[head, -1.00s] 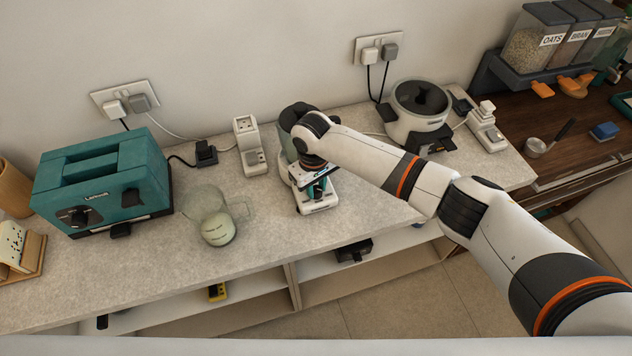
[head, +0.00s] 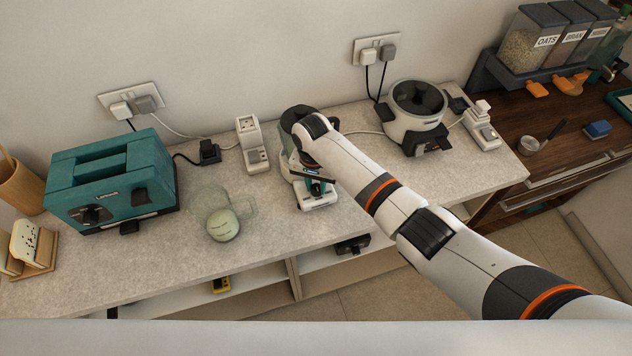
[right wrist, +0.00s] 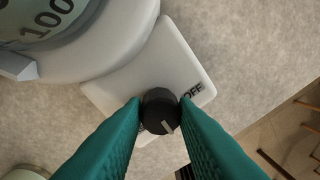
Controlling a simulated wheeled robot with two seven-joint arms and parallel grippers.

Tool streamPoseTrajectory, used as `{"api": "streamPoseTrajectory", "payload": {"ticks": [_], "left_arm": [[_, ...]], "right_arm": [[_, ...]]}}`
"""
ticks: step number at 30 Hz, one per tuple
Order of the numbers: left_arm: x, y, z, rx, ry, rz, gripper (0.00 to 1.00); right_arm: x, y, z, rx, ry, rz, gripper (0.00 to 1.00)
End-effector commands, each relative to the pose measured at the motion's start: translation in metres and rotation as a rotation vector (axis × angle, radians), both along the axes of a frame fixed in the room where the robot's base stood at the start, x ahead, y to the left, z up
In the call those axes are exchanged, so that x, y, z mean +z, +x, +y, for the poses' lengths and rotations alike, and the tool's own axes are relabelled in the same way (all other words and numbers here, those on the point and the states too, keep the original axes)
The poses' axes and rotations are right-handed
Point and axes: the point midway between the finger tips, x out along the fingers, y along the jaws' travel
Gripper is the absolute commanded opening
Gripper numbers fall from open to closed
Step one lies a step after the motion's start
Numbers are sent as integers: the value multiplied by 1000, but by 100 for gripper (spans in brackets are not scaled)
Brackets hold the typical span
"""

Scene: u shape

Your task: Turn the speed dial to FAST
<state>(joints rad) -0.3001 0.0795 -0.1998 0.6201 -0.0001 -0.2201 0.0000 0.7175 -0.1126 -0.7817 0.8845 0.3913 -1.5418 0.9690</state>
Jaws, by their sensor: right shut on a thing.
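The speed dial (right wrist: 160,111) is a round black knob with a pale pointer line, on the white base (right wrist: 192,62) of an appliance. The line points down and slightly right in the right wrist view. The word OFF shows just right of the knob; other markings are hidden by my fingers. My right gripper (right wrist: 160,112) has its teal fingers shut on the knob from both sides. In the head view, the right gripper (head: 318,185) is over the front of the appliance's white base (head: 318,201), and my arm hides the dial. My left gripper is not in view.
A glass jug (head: 223,222) stands left of the appliance, with a teal toaster (head: 112,182) farther left. A white socket block (head: 251,146) is behind. A white cooker (head: 417,118) stands to the right. Bare counter lies around the base.

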Motion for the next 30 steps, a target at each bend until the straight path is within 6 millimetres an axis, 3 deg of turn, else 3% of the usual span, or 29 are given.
{"api": "streamPoseTrajectory", "payload": {"ticks": [12, 30], "left_arm": [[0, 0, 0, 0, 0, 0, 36], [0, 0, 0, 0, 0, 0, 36]], "right_arm": [[2, 1, 0, -242, 1, -5, 3], [2, 2, 1, -298, 1, -5, 3]]}}
